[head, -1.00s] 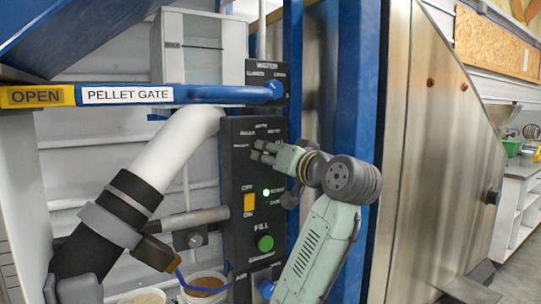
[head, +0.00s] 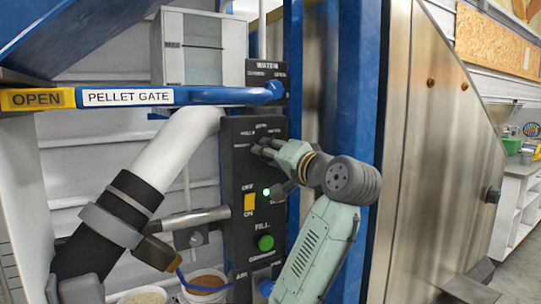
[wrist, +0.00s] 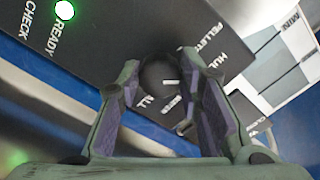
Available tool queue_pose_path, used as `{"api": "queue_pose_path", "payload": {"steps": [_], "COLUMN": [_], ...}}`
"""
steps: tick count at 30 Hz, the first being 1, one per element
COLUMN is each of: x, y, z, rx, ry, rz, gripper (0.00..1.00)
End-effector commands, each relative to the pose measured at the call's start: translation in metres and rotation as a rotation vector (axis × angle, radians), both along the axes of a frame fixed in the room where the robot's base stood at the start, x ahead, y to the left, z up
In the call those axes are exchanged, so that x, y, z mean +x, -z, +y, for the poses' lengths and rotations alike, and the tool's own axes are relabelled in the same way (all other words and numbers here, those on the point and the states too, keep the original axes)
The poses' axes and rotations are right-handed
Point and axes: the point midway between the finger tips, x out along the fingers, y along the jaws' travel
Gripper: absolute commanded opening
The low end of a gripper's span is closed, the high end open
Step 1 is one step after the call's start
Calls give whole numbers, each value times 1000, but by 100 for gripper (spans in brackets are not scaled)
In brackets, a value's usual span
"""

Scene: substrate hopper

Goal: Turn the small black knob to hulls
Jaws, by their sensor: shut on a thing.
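The small black knob (wrist: 156,72) is round, with a short white mark. It sits between my gripper's fingers in the wrist view, on the black control panel. My gripper (wrist: 160,95) is shut on it, with purple-lined fingers on either side. In the wrist view, the hulls label (wrist: 213,63) is to the knob's right, partly covered by a finger. The white mark lies on the knob's right part, but I cannot tell exactly which label it points to. In the head view, my gripper (head: 265,148) is at the panel's upper part and hides the knob.
The control panel (head: 238,215) also has a yellow switch (head: 250,201), a lit green light (head: 266,192) and a green fill button (head: 266,242). The blue pellet gate handle (head: 220,95) crosses above my gripper. A blue post (head: 358,110) stands to the right.

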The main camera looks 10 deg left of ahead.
Motion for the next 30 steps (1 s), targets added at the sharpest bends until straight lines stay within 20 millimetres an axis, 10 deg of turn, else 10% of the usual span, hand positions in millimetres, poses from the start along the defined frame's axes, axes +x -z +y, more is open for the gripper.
{"api": "queue_pose_path", "payload": {"steps": [7,8,16,30], "x": [0,0,0,-9], "y": [0,0,0,-1], "z": [0,0,0,-10], "rx": [1,1,0,1], "ry": [1,1,1,2], "rz": [-1,-1,-1,-3], "gripper": [5,33,51,53]}}
